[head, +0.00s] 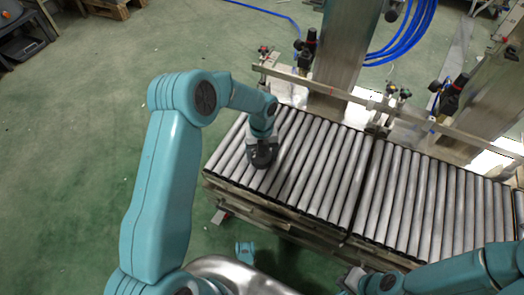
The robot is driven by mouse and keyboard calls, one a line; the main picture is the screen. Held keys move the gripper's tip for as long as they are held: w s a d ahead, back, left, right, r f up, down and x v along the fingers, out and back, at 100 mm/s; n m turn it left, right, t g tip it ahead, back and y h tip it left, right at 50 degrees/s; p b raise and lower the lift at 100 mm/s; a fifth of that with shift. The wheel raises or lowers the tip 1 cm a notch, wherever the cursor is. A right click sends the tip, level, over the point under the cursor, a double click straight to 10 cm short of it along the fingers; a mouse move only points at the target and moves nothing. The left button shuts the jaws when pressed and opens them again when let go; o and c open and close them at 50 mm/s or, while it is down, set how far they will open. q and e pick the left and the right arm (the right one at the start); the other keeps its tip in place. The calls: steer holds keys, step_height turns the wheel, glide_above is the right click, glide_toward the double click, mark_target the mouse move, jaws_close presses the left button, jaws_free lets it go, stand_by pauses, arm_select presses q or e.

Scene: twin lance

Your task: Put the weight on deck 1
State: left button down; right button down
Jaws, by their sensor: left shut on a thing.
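My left gripper (263,154) is over the left end of the roller conveyor, pointing down. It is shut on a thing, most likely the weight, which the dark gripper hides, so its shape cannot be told. Whether it touches the rollers cannot be told. The conveyor has a left roller deck (325,172) and a right roller deck (430,205), side by side with a dark seam between them. No label shows which one is deck 1. My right gripper (352,281) is low at the bottom edge, in front of the conveyor; its fingers are too small to read.
A metal guide rail (330,88) runs along the conveyor's far side, with upright metal posts (345,45) behind it. Blue hoses (415,35) hang there. A wooden pallet (110,8) lies at the top left. The green floor at left is mostly clear.

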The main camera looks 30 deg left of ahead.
arm_select(q)
jaws_free()
steer(key=r+p, duration=0.1)
steer(key=r, duration=0.3)
steer(key=r+p, duration=0.2)
steer(key=r, duration=0.2)
steer(key=w+r+p, duration=0.1)
steer(key=r, duration=0.3)
steer(key=shift+w+a+p, duration=0.1)
steer(key=shift+a+p, duration=0.2)
steer(key=shift+a, duration=0.05)
